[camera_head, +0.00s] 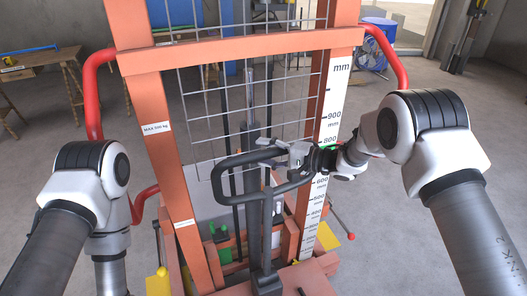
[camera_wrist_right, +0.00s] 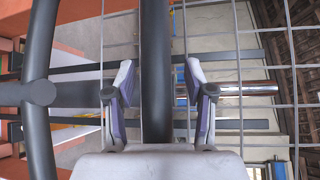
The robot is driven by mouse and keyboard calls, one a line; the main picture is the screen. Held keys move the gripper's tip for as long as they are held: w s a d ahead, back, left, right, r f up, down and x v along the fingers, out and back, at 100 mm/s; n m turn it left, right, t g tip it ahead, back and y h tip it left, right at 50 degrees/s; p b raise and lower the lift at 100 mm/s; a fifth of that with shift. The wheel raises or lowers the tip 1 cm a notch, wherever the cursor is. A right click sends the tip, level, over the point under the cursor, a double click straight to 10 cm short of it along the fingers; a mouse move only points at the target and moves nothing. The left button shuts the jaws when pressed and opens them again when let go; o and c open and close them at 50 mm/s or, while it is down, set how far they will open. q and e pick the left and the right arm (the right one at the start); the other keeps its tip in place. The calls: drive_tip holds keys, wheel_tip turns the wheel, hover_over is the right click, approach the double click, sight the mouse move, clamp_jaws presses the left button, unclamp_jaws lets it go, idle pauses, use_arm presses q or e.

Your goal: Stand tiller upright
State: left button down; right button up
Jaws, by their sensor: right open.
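The tiller has a dark loop handle (camera_head: 226,190) on a grey shaft (camera_head: 267,235). In the head view the shaft rises from the base in front of the orange frame and looks near vertical; its exact lean cannot be told. My right gripper (camera_head: 298,155) is at the right end of the loop. In the right wrist view a dark handle bar (camera_wrist_right: 156,60) passes between the open fingers of the right gripper (camera_wrist_right: 158,97), with a gap on each side. My left arm shows at the left, but its gripper is out of view.
An orange lift frame (camera_head: 154,120) with wire mesh (camera_head: 220,100) stands just behind the tiller. A measuring scale (camera_head: 329,125) runs down its right post, close to my right gripper. Red side handles (camera_head: 92,95) flank the frame. A wooden table (camera_head: 45,68) stands at the far left.

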drive_tip(key=v, duration=1.1)
drive_tip(key=shift+r, duration=0.1)
drive_tip(key=shift+d, duration=0.1)
